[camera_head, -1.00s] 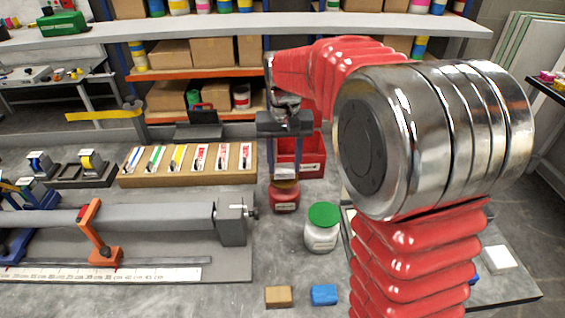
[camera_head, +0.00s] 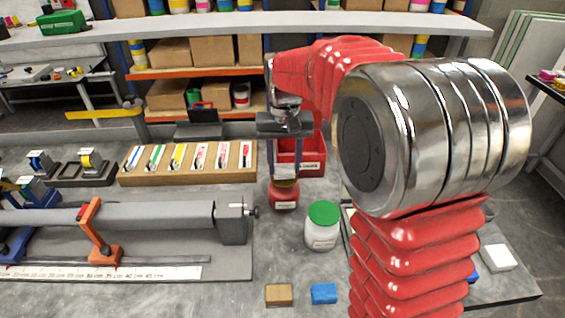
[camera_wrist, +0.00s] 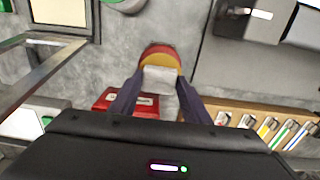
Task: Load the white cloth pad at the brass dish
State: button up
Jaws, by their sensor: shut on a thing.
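The white cloth pad (camera_wrist: 159,77) is between the two fingertips of my gripper (camera_wrist: 158,90) in the wrist view, and the fingers are shut on it. In the head view my gripper (camera_head: 285,168) points down with the pad (camera_head: 285,171) low between its fingers. The brass dish (camera_wrist: 162,56) shows as a yellow round on top of a red pot (camera_wrist: 158,47) and is partly hidden by the pad. In the head view the red pot (camera_head: 284,198) stands right below the fingertips. I cannot tell whether the pad touches the dish.
A green-lidded white jar (camera_head: 322,228) stands in front and to the right. A red bin (camera_head: 300,160) is close behind my gripper. A wooden rack (camera_head: 190,163) is to the left. A tan block (camera_head: 279,295) and a blue block (camera_head: 323,294) lie at the front.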

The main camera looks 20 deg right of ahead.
aim_at(284, 169)
jog(key=shift+f, duration=0.65)
dwell(1.2)
jog(key=shift+r, duration=3.45)
jog(key=shift+s, duration=0.2)
